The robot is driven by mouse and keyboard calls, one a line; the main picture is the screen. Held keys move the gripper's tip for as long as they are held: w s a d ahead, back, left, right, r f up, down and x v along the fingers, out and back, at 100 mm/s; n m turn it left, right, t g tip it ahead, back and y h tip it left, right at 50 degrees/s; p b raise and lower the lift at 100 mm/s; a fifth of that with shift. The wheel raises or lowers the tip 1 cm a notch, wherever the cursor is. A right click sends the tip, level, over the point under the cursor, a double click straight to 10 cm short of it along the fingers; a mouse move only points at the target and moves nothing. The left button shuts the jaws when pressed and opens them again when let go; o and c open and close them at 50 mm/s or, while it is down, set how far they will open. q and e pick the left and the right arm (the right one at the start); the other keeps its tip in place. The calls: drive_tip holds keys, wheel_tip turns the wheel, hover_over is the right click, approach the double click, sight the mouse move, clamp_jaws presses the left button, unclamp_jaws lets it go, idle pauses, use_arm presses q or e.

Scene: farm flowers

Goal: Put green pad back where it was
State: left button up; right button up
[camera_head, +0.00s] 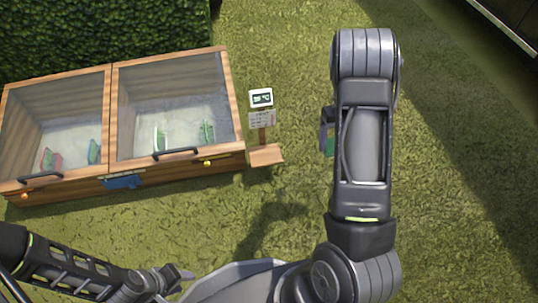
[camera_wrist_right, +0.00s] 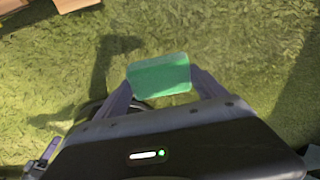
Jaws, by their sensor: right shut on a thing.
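The green pad (camera_wrist_right: 160,75) is a small block held between the two fingertips of my right gripper (camera_wrist_right: 160,82) in the right wrist view. In the head view a small green part of the pad (camera_head: 330,147) shows beside my right forearm, which hides most of the right gripper (camera_head: 326,133). The pad is above the grass, to the right of the wooden cold frame and apart from it. My left gripper (camera_head: 180,282) is low at the left of the head view, its fingers apart and nothing seen between them.
A hedge is behind; grass is open between.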

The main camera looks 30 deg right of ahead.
drive_tip(key=w+a+f+n+t+h+b, duration=0.1)
drive_tip(key=a+f+n+b, duration=0.15)
drive_tip(key=f+n, duration=0.35)
drive_tip(key=w+a+f+n+h+b, duration=0.1)
drive_tip(key=a+f+n, duration=0.3)
drive_tip(key=n, duration=0.5)
drive_tip(key=w+a+f+n+t+b, duration=0.1)
drive_tip(key=a+f+n+b, duration=0.2)
drive_tip(key=n, duration=0.4)
use_arm(q)
wheel_tip(320, 180, down, 7)
drive_tip(key=w, duration=0.1)
drive_tip(key=shift+r, duration=0.2)
use_arm(e)
drive_tip(key=w+a+f+n+t, duration=0.1)
drive_tip(key=w+a+f+n, duration=0.1)
drive_tip(key=a+f+n, duration=0.3)
drive_tip(key=a+n, duration=0.4)
drive_tip(key=shift+a, duration=0.2)
use_arm(q)
drive_tip(key=shift+w, duration=0.1)
use_arm(e)
drive_tip(key=shift+w, duration=0.1)
